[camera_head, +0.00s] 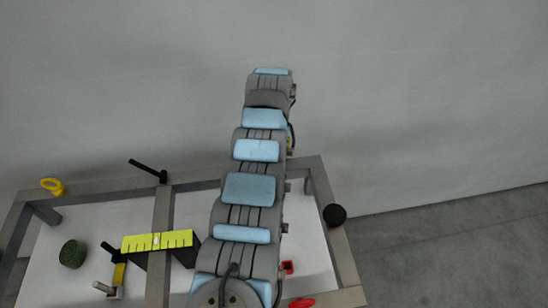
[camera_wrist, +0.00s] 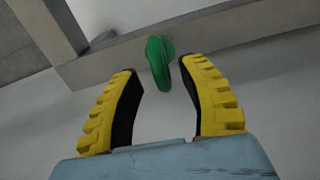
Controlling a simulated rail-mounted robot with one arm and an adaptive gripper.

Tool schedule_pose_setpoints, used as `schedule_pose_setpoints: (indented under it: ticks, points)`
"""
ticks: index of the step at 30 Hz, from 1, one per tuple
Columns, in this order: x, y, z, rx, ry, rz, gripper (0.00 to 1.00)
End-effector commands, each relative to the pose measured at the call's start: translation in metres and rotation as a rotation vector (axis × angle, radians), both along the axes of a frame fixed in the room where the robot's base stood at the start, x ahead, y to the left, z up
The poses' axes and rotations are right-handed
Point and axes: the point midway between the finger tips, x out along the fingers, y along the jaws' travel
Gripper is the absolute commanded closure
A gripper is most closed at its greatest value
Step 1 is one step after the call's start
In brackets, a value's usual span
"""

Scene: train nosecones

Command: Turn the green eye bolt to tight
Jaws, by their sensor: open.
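The green eye bolt (camera_wrist: 160,62) shows in the wrist view, set at a grey metal frame bar. Its ring is seen nearly edge-on and hangs toward my gripper. My gripper (camera_wrist: 159,68) is open, with its yellow-backed, black-padded fingers spread on either side of the bolt. The lower end of the ring appears between the fingertips, and I see clear gaps to both fingers. I cannot tell the exact depth between them. In the head view my arm hides the green eye bolt and my gripper.
The grey frame (camera_head: 90,190) carries a yellow eye bolt (camera_head: 53,186), a black handle (camera_head: 148,171) and a black knob (camera_head: 334,215). A yellow-green toothed piece (camera_head: 157,241), a dark green knob (camera_head: 72,253) and red parts (camera_head: 301,302) sit lower. A plain wall stands behind.

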Motion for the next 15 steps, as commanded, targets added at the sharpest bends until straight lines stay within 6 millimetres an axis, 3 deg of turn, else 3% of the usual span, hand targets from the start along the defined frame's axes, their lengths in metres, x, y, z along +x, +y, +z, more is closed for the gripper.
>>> schedule_pose_setpoints:
  ticks: [6, 15]
  points:
    - [0.0, -0.001, -0.03, 0.001, 0.002, 0.0, 0.59]
    - [0.0, 0.0, -0.042, 0.001, 0.001, 0.0, 0.59]
